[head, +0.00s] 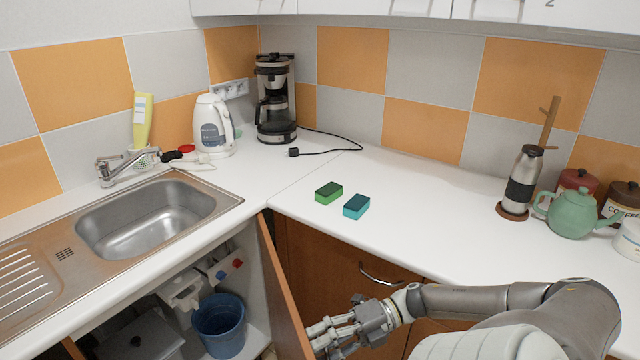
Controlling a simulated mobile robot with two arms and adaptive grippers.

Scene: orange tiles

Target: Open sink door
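The sink door (284,285), a brown cabinet door below the sink, stands swung open and is seen nearly edge-on. The sink (150,225) is set in the counter above the open cabinet. My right gripper (326,341) is beside the door's right face, low in the picture. Its fingers look extended and spread, with nothing held between them. I cannot tell whether a fingertip touches the door. The door's lower part is cut off by the picture edge. My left gripper is not in view.
Inside the cabinet are a blue bucket (219,325) and a grey bin (140,338). A closed brown cabinet front with a metal handle (382,277) is right of the door. Two sponges (329,193) lie on the white counter (400,200). A teapot (572,214) stands at right.

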